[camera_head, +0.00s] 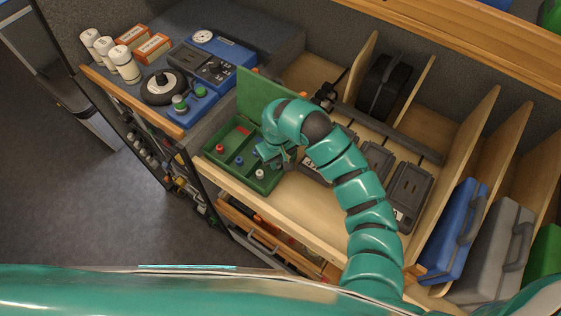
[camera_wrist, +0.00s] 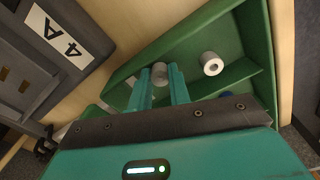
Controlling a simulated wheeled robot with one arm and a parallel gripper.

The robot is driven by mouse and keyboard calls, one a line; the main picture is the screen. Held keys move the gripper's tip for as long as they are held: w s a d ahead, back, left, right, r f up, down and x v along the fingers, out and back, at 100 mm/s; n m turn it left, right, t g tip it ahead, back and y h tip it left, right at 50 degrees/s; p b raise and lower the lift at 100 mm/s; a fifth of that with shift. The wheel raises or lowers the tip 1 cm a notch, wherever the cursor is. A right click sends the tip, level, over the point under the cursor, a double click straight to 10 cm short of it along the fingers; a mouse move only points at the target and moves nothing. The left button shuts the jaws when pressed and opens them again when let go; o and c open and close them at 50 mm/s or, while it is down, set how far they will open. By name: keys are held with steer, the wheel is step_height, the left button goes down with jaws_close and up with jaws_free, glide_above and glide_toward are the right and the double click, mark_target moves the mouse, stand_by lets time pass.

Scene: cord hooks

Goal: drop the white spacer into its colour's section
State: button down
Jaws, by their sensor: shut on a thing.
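My gripper (camera_wrist: 161,78) is shut on a white spacer (camera_wrist: 159,73), which looks greyish between the fingertips in the wrist view. The open green box (camera_head: 232,180) has dividers, and my gripper (camera_head: 268,158) is at its right side in the head view. Another white spacer (camera_wrist: 212,63) lies in a section of the box, and also shows in the head view (camera_head: 260,174). In the wrist view the held spacer appears over that same section; its height is unclear. A blue spacer (camera_head: 239,160) and a red spacer (camera_head: 220,148) lie in other sections. My arm hides part of the box.
Dark grey cases (camera_head: 408,190) stand right of the box, one labelled 4A (camera_wrist: 55,32) in the wrist view. The box's raised green lid (camera_head: 262,96) is behind it. A blue device (camera_head: 213,62) and white bottles (camera_head: 124,66) are at the back left. Bare wood lies in front.

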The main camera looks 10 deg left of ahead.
steer(key=shift+f, duration=0.1)
steer(key=c, duration=1.8)
jaws_free()
steer(key=o, duration=0.5)
